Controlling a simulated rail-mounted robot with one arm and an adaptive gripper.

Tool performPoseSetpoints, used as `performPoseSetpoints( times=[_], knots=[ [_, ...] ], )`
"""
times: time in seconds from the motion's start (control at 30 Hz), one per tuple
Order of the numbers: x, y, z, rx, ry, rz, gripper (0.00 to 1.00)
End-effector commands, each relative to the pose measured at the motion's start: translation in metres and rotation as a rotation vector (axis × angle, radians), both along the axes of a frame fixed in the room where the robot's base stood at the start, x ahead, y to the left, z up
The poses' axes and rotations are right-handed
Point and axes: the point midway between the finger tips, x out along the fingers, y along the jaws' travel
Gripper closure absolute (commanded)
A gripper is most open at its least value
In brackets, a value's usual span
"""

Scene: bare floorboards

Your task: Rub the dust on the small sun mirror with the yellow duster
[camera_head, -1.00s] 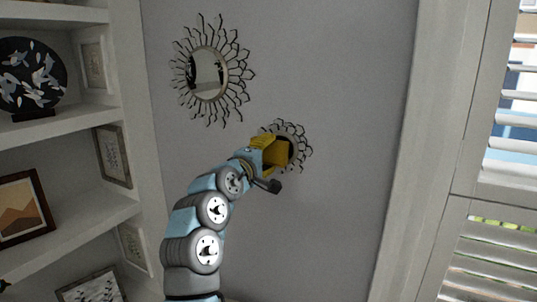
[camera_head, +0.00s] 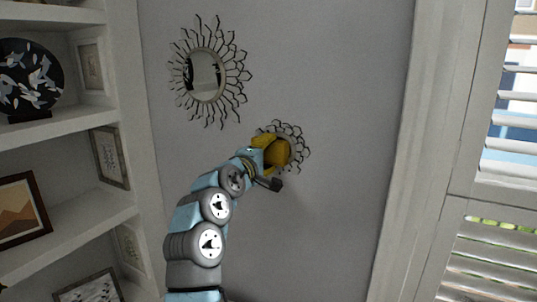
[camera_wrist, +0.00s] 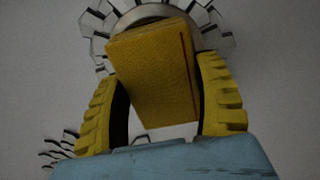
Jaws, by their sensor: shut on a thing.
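The small sun mirror (camera_head: 299,139) hangs on the grey wall, with wavy metal rays around a round rim. In the wrist view its rim (camera_wrist: 185,8) and rays show behind the yellow duster (camera_wrist: 153,72). The duster is a yellow block with a thin red line near one edge. My gripper (camera_wrist: 160,92) is shut on it, with ribbed yellow fingers on both sides. In the head view my gripper (camera_head: 265,152) and the duster (camera_head: 277,153) cover most of the mirror's face. I cannot tell whether the duster touches the glass. No dust can be made out.
A larger sun mirror (camera_head: 205,75) hangs up and to the left on the same wall. White shelves (camera_head: 80,215) with framed pictures and a dark plate (camera_head: 30,75) stand at the left. White window shutters (camera_head: 500,180) are at the right. The wall between is bare.

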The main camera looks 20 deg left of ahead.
Motion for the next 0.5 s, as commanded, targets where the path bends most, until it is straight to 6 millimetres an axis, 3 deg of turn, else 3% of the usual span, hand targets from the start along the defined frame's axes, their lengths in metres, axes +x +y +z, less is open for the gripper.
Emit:
performPoseSetpoints(
  times=[0.23,0.5],
  knots=[
    [0.001,-0.002,0.001,0.001,-0.001,0.000,0.60],
    [-0.002,-0.021,0.004,0.001,-0.005,0.000,0.60]
  ],
)
